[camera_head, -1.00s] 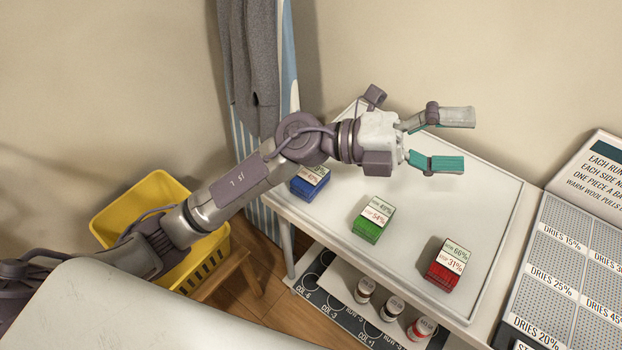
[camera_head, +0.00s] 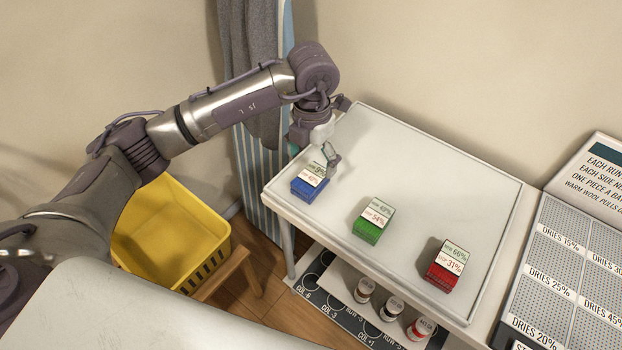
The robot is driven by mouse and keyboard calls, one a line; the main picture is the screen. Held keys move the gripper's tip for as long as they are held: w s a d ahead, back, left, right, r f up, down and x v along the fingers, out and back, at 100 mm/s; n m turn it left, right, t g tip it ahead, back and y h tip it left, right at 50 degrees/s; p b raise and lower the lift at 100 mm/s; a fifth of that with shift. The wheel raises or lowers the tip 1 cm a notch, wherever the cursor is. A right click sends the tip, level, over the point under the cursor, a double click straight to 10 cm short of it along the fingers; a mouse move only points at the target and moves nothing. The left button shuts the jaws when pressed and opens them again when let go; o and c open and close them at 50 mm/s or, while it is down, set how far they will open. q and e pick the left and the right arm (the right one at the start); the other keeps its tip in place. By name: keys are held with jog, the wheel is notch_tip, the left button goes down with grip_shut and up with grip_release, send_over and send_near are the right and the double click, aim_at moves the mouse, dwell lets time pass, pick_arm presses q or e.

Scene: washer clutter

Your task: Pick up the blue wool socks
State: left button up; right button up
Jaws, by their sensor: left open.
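The blue wool socks show as a small folded blue bundle (camera_head: 306,191) with a white label on top, at the left front corner of the white table top. My left gripper (camera_head: 327,163) points down just above and behind the blue bundle, near its right rear edge. One finger shows clearly; the other is largely hidden by the hand and wrist. The gripper is open and holds nothing that I can see. Whether a finger touches the bundle is not clear. My right gripper is out of view.
A green bundle (camera_head: 367,231) and a red bundle (camera_head: 440,277) sit to the right on the white table top (camera_head: 430,180). Small jars (camera_head: 391,309) stand on a lower shelf. A yellow basket (camera_head: 170,245) is at left, and a grey drying panel (camera_head: 560,270) at right.

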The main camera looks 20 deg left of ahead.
aim_at(311, 176)
pick_arm(q)
jog(key=shift+a+f+p, duration=0.1)
jog(key=shift+f+p, duration=0.55)
jog(key=shift+f, duration=2.8)
jog(key=c, duration=1.3)
